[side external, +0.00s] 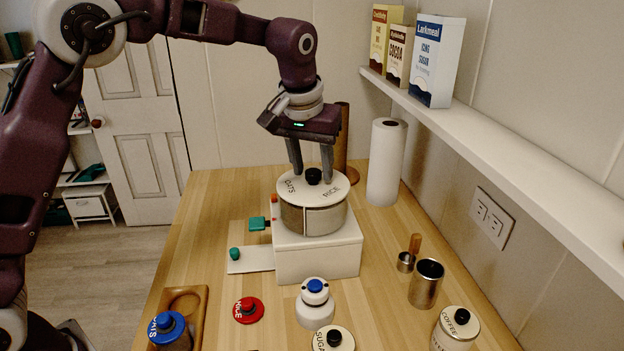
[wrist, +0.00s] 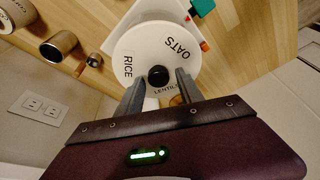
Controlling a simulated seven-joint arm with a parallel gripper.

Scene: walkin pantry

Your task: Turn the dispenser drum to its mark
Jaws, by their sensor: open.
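The dispenser drum (side external: 313,219) is a round metal-sided drum with a white top, standing on a white box base (side external: 318,262). Its top carries the words OATS, RICE and LENTILS, and shows in the wrist view (wrist: 138,48). A black knob (side external: 313,175) is at the centre of the top, also in the wrist view (wrist: 158,76). My gripper (side external: 312,177) points down over the drum, open, with one finger on each side of the knob. I cannot tell whether the fingers touch it. An orange-red piece (side external: 275,200) at the drum's left edge may be the mark.
A teal handle (side external: 257,223) and a white plate (side external: 250,260) with a teal knob stick out left of the base. A paper roll (side external: 386,162) stands behind right. Several lidded jars, a metal cup (side external: 426,284) and a wooden tray (side external: 201,302) stand in front. A shelf (side external: 500,150) runs along the right wall.

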